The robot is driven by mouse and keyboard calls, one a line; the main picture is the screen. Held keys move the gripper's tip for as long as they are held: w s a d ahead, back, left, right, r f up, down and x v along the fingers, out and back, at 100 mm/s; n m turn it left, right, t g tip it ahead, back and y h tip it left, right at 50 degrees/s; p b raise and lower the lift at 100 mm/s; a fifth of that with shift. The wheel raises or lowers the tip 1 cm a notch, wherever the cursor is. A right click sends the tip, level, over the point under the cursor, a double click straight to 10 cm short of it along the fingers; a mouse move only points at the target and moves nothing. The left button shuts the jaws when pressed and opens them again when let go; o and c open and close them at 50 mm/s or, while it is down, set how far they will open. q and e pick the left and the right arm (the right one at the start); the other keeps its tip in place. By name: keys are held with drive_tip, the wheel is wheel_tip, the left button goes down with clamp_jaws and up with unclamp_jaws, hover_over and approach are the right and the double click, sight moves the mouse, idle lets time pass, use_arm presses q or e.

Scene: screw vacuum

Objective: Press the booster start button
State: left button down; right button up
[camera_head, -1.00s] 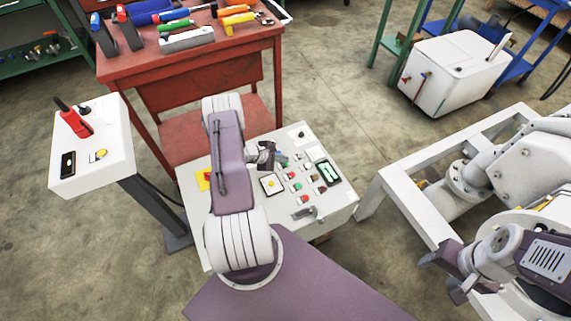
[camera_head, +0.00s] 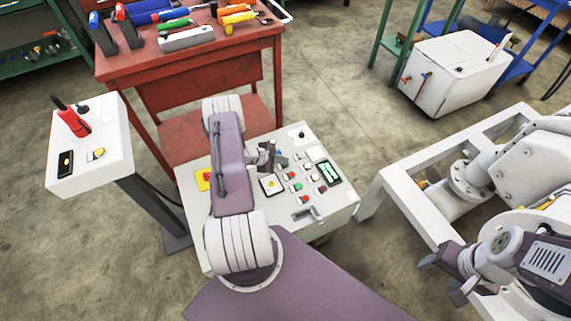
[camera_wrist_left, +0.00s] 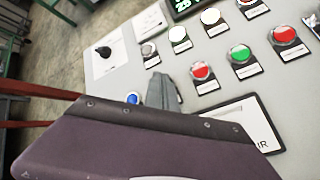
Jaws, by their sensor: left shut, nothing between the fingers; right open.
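The white control panel (camera_head: 335,212) stands in front of me with several green, red and white push buttons. The label print is too small to read, so I cannot tell which button is booster start. My left gripper (camera_head: 270,158) is shut and empty over the panel; its closed fingers (camera_wrist_left: 162,92) show beside the blue button. My right gripper (camera_head: 440,277) is open, away from the panel.
A lit display (camera_head: 328,173) is on the panel's right. A white pedestal box (camera_head: 115,150) with a red handle stands left. A red workbench (camera_head: 190,75) with tools is behind. A white frame (camera_head: 395,205) stands right.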

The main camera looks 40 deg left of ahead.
use_arm(q)
drive_tip(key=shift+f, duration=0.15)
idle(0.3)
drive_tip(key=shift+r+p, duration=0.6)
drive_tip(key=shift+r, duration=0.3)
wheel_tip(320, 180, up, 5)
drive_tip(key=p, duration=0.4)
idle(0.4)
